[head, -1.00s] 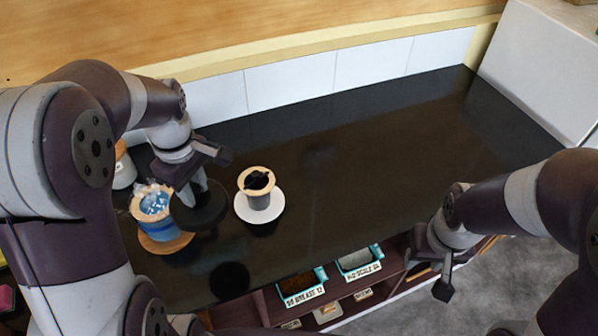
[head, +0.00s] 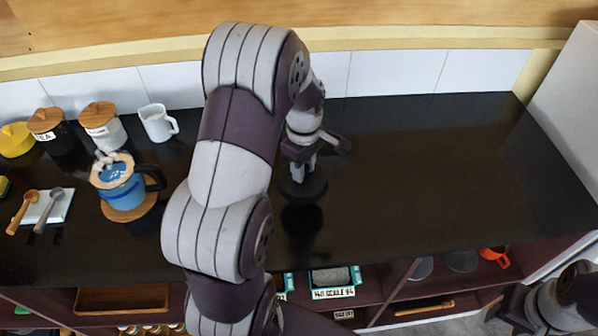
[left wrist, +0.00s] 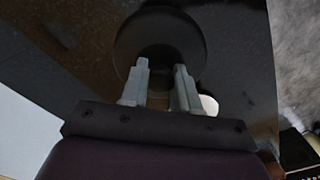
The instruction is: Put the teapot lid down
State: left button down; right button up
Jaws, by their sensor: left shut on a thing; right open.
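The teapot lid (head: 312,187) is a dark round disc. My left gripper (head: 300,172) is shut on its top, and the lid hangs level a little above the black counter, with a dark patch below it. In the left wrist view the lid (left wrist: 160,38) lies just beyond the two fingers (left wrist: 160,85). My right gripper (head: 508,313) is partly in view at the lower right, away from the counter top.
Canisters (head: 103,125) and a white mug (head: 158,123) stand along the back left. Spoons lie on a white dish (head: 47,206). My left arm hides part of the counter. The counter (head: 430,170) is clear to the right. Shelves below hold a labelled tray (head: 335,280).

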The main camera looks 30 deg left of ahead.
pick_arm(q)
jog(key=a+f, duration=0.2)
jog(key=w+a+f+p, duration=0.1)
jog(key=f, duration=0.1)
jog(key=w+a+f+p, duration=0.1)
jog(key=a+f, duration=0.1)
jog(key=f, duration=0.1)
jog(key=shift+w+a, duration=0.25)
jog(key=shift+a, duration=0.05)
jog(key=shift+a+f, duration=0.1)
jog(key=shift+f, duration=0.25)
jog(key=shift+w+f, duration=0.1)
jog(key=shift+f, duration=0.2)
jog(key=c, duration=0.8)
grip_release()
jog(key=shift+r, duration=0.1)
